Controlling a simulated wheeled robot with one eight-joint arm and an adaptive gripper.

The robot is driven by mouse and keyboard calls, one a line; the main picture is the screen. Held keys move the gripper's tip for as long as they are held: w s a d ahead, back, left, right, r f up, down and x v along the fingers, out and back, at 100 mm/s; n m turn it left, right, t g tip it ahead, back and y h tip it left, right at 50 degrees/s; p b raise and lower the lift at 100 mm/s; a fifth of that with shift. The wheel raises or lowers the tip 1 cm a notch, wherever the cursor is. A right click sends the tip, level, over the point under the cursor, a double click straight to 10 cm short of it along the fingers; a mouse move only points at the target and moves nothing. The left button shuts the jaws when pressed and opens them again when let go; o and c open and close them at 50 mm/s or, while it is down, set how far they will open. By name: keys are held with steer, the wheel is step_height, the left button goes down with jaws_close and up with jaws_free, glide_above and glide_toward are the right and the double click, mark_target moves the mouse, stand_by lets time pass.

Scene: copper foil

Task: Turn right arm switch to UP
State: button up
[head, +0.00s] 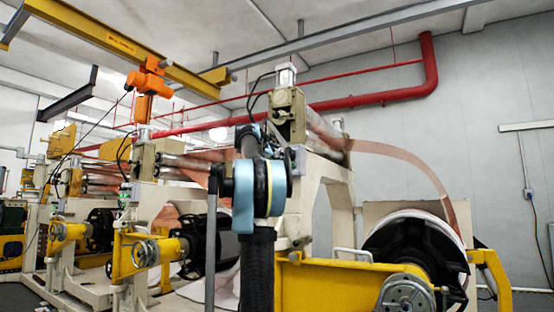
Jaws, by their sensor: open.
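I cannot make out a right arm switch or its position. The nearest machine stand (335,183) is cream-coloured, with small fittings on its side partly hidden behind my arm. A yellow arm (340,281) runs from this stand to the right, with a grey round handwheel (405,297) at its end. My own blue and black arm stands upright in the middle of the head view, in front of the stand. No gripper fingers can be seen.
A large black-hubbed roll (415,250) sits at the right, with a copper foil strip (418,163) running down to it. More yellow arms with handwheels (145,253) stand at the left. An orange hoist (146,83) hangs from a yellow beam (110,40). The floor is barely visible.

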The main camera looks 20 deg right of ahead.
steer(key=shift+x, duration=1.2)
steer(key=c, duration=1.1)
